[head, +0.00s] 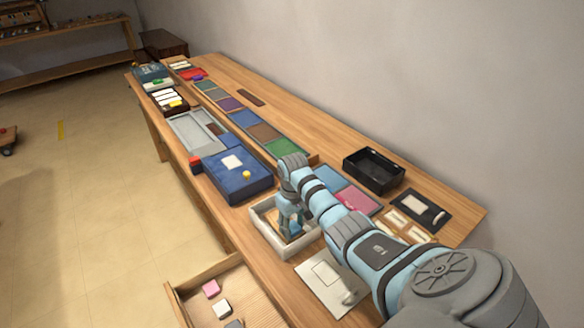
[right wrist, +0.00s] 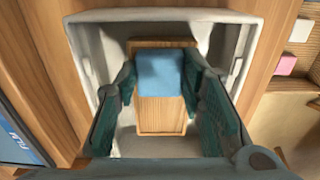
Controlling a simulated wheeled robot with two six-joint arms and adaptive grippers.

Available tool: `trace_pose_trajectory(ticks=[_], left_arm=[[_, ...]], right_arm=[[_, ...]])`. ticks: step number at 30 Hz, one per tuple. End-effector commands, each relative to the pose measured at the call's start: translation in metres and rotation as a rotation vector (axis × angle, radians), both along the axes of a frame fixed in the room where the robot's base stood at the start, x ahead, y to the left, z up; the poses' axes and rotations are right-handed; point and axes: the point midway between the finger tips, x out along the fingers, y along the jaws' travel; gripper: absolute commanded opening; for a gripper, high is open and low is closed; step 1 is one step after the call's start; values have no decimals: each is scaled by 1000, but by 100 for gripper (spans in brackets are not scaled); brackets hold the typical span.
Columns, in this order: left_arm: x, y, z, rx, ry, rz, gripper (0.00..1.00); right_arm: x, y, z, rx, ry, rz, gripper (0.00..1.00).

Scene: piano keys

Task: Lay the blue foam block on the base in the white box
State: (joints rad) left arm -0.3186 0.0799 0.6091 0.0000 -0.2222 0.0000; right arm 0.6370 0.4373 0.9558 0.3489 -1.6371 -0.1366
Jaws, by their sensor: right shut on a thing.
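The white box (head: 262,229) stands on the workbench in the head view; its rim also shows in the right wrist view (right wrist: 165,17). Inside it lies a wooden base (right wrist: 160,118), a tan tray with a raised edge. My right gripper (head: 290,222) reaches down into the box. In the right wrist view its green-lined fingers (right wrist: 160,73) are shut on the blue foam block (right wrist: 160,70), which is over the far part of the base. I cannot tell whether the block touches the base. My left gripper is not in view.
A blue case (head: 237,183) stands just beyond the box. A black tray (head: 373,171) is to the right. An open drawer (head: 252,285) with a pink block (head: 211,289) and a white block (head: 222,309) juts out at the front. A grey plate (head: 325,273) lies nearer.

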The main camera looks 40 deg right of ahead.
Motion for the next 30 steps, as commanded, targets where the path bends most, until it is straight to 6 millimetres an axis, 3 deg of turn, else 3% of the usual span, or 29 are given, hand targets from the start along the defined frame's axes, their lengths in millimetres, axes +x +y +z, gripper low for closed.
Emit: trace_pose_trajectory(ticks=[2, 3, 6, 10, 17, 30], left_arm=[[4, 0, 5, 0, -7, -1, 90], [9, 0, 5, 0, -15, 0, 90], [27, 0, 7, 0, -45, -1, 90], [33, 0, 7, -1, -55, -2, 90], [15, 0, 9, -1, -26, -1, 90], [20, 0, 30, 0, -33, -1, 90]], right_arm=[[2, 1, 4, 1, -1, 1, 25], [2, 1, 4, 1, 0, 2, 39], [2, 1, 5, 1, 0, 2, 55], [1, 0, 5, 0, 0, 0, 56], [1, 0, 11, 0, -2, -1, 56], [0, 0, 114, 0, -3, 0, 56]])
